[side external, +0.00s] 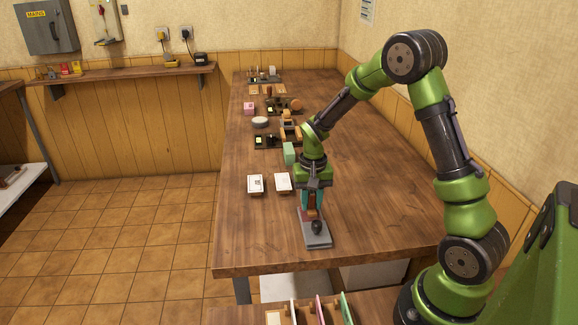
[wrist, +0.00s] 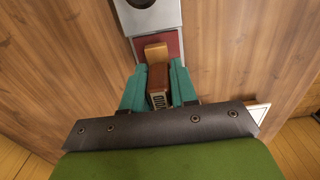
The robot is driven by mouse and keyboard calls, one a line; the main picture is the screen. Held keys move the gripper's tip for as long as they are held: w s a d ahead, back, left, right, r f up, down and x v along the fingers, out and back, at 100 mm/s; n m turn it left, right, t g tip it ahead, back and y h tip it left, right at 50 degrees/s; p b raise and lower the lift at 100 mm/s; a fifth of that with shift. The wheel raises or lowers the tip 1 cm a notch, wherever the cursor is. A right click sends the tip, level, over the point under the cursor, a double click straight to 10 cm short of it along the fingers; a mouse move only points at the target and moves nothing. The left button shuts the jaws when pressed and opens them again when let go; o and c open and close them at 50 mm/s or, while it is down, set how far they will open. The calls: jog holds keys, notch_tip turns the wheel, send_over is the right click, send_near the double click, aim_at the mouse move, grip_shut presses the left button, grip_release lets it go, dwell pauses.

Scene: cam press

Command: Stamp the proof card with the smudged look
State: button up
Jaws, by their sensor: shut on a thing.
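My gripper (side external: 312,198) points down at the grey press base (side external: 318,239) near the front of the bench. Its teal fingers (wrist: 160,88) are shut on a brown block-like piece (wrist: 159,77) with a tan end. A dark red patch (wrist: 173,44) shows beside this piece on the base. I cannot tell whether the held piece is joined to the press. A dark round knob (side external: 317,227) stands on the near end of the base. Two white cards lie left of the press, one nearer (side external: 283,181) and one farther left (side external: 255,183); their print is too small to read.
A green block (side external: 289,153) stands behind the cards. The bench's right side (side external: 375,190) is clear. Coloured upright dividers (side external: 320,310) stand at the front.

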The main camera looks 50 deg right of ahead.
jog(key=shift+f, duration=0.65)
dwell(1.2)
jog(key=shift+r, duration=0.1)
jog(key=shift+r, duration=3.5)
jog(key=shift+s+d+f, duration=0.1)
jog(key=shift+d+f, duration=0.15)
jog(key=shift+d, duration=0.05)
jog(key=w+d, duration=0.5)
jog(key=d, duration=0.2)
jog(key=w+d+r, duration=0.1)
jog(key=w+d, duration=0.2)
jog(key=d, duration=0.1)
jog(key=shift+w+d, duration=0.2)
jog(key=shift+w, duration=0.15)
jog(key=shift+f, duration=2.6)
